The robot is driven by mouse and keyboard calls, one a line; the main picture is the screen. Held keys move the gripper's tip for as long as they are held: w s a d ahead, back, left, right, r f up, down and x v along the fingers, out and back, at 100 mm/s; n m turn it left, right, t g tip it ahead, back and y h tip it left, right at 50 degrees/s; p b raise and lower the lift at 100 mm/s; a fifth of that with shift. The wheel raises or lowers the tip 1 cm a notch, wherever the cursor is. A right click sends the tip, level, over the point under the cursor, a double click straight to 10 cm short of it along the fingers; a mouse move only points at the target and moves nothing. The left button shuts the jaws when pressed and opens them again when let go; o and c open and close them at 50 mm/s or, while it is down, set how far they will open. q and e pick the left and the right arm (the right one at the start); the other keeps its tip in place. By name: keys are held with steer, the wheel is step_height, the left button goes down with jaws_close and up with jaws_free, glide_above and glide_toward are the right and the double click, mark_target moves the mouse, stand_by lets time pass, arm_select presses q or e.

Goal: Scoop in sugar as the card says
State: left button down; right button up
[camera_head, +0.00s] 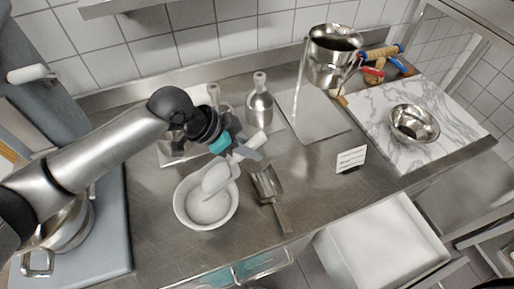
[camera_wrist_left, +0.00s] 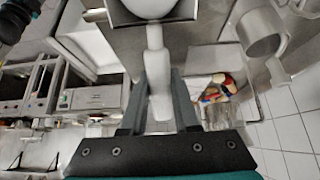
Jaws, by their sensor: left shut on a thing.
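My left gripper (camera_head: 240,149) is shut on the handle of a white scoop (camera_head: 217,177). In the left wrist view the white scoop's handle (camera_wrist_left: 158,75) lies between the two dark fingers (camera_wrist_left: 158,110). The scoop's head is over the white bowl (camera_head: 180,208), which holds white contents; whether it touches them I cannot tell. A small card (camera_head: 351,159) stands on the counter to the right, its text too small to read. A steel bowl (camera_head: 428,137) sits on the marble board. My right gripper is not in view.
A metal scoop (camera_head: 268,190) lies just right of the white bowl. A steel bottle (camera_head: 260,108), a grey board (camera_head: 318,117) and a large steel pot (camera_head: 332,62) stand behind. The marble board (camera_head: 455,128) is at the right. Counter between metal scoop and card is clear.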

mark_target(235, 155)
arm_select(q)
steer(key=shift+s+a+r, duration=0.15)
steer(key=shift+a+r, duration=0.2)
steer(key=shift+a, duration=0.25)
steer(key=shift+s+a+r+t+h+b, duration=0.15)
steer(key=shift+a+r+h+b, duration=0.1)
steer(key=shift+a+h+b, duration=0.25)
steer(key=shift+s+a+r+t+h+b, duration=0.15)
steer(key=shift+a+r+h+b, duration=0.1)
steer(key=shift+a+h, duration=0.3)
steer(key=shift+s+a+r+h+b, duration=0.2)
steer(key=shift+a+h+b, duration=0.15)
steer(key=shift+a+b, duration=0.25)
steer(key=shift+s+a+r+h+b, duration=0.1)
steer(key=shift+a+r+h+b, duration=0.2)
steer(key=shift+b, duration=0.35)
steer(key=a+b, duration=0.1)
steer(key=b, duration=0.1)
steer(key=a+h+b, duration=0.1)
steer(key=b, duration=0.1)
steer(key=a+r+t+h+b, duration=0.1)
steer(key=b, duration=0.1)
steer(key=shift+s+r, duration=0.1)
steer(key=shift+s, duration=0.25)
steer(key=shift+r, duration=0.15)
